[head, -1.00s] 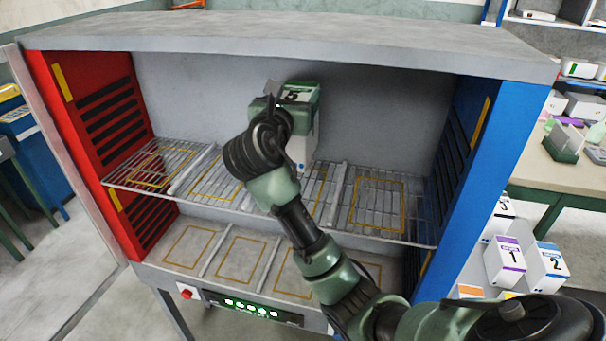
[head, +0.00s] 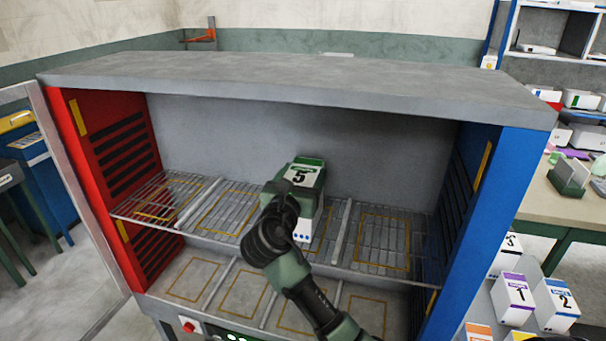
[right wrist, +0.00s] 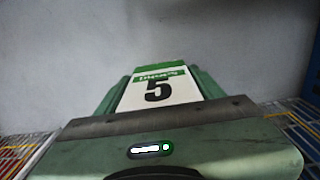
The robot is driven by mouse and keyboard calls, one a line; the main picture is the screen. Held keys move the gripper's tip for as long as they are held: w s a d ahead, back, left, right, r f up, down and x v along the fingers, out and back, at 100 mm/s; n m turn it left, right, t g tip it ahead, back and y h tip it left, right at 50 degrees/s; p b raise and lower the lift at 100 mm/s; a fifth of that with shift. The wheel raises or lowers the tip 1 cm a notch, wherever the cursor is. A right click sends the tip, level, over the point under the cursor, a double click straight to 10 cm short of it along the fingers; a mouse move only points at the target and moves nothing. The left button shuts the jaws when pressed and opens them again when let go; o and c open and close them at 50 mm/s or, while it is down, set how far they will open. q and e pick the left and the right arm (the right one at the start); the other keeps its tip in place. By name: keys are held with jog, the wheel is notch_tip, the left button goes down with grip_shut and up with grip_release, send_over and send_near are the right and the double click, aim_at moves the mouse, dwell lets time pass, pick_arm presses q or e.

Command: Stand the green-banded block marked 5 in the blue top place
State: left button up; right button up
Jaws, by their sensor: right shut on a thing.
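The white block marked 5 with a green band (head: 306,174) is upright inside the open press, over the third bay from the left of the upper wire rack. My right gripper (head: 284,194) is shut on it; the right wrist view shows the block (right wrist: 158,90) between the fingers. I cannot tell whether its base touches the rack. The top place nearest the blue side (head: 382,240) is an empty yellow outline on the rack's right end, to the right of the block. My left gripper is not in view.
The blue side wall (head: 490,220) bounds the press on the right and the red wall (head: 110,150) on the left. Thin dividers split the upper rack; its two left bays are empty. Other numbered blocks (head: 512,298) stand outside at lower right.

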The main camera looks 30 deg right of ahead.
jog(key=o, duration=1.8)
jog(key=shift+f, duration=0.2)
jog(key=shift+o, duration=0.2)
jog(key=shift+r, duration=0.2)
jog(key=b+v, duration=0.3)
jog(key=v, duration=0.9)
jog(key=shift+f, duration=0.1)
